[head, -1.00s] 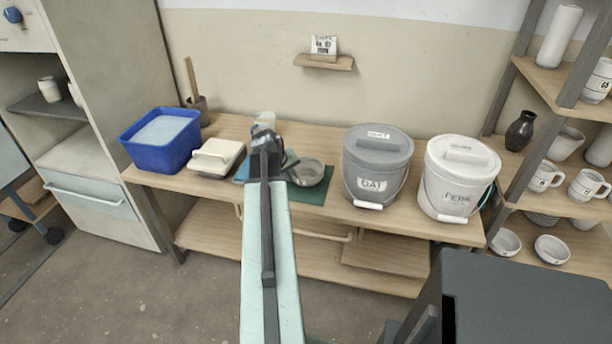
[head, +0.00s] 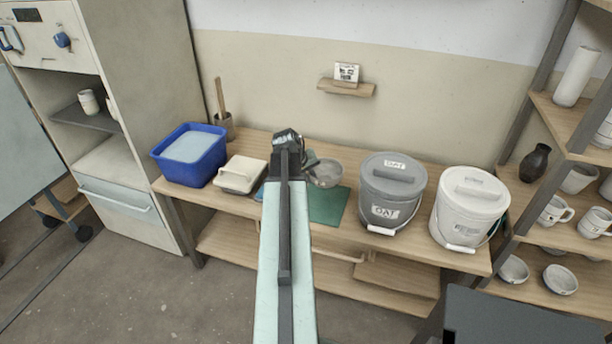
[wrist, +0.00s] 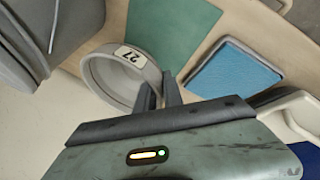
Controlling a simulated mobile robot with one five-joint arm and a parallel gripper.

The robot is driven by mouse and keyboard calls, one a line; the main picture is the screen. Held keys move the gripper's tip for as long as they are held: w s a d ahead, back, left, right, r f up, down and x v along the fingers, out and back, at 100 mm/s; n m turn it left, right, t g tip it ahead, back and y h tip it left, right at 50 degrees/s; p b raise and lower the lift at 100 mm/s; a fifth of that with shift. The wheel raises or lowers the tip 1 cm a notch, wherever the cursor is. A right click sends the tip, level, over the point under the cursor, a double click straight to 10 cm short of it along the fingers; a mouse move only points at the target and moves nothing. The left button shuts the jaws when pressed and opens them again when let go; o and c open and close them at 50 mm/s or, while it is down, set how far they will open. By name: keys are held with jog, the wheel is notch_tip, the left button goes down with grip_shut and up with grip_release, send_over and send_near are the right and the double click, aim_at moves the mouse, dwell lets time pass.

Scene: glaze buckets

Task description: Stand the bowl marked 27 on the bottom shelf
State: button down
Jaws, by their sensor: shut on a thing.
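The grey-white bowl with the 27 label (wrist: 133,56) is at the upper left of the wrist view. My gripper (wrist: 160,95) is shut on the bowl's rim. In the head view the bowl (head: 325,174) appears above the bench, past the green mat (head: 328,206). My gripper's fingers are mostly hidden behind my wrist there. The rack at the right has a low shelf (head: 535,290) with a small bowl (head: 513,269) and another bowl (head: 560,279) on it.
A grey bucket (head: 390,190) and a white bucket (head: 468,208) stand right of the bowl. A blue tub (head: 190,155) and a cream container (head: 240,175) stand at left. Mugs and a dark vase (head: 535,163) fill the rack's middle shelf. Floor ahead of the bench is open.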

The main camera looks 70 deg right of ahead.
notch_tip(320, 180, up, 15)
jog(key=p, duration=1.5)
jog(key=shift+f+b, duration=3.6)
jog(key=shift+b, duration=0.05)
jog(key=shift+r, duration=0.15)
dwell(3.4)
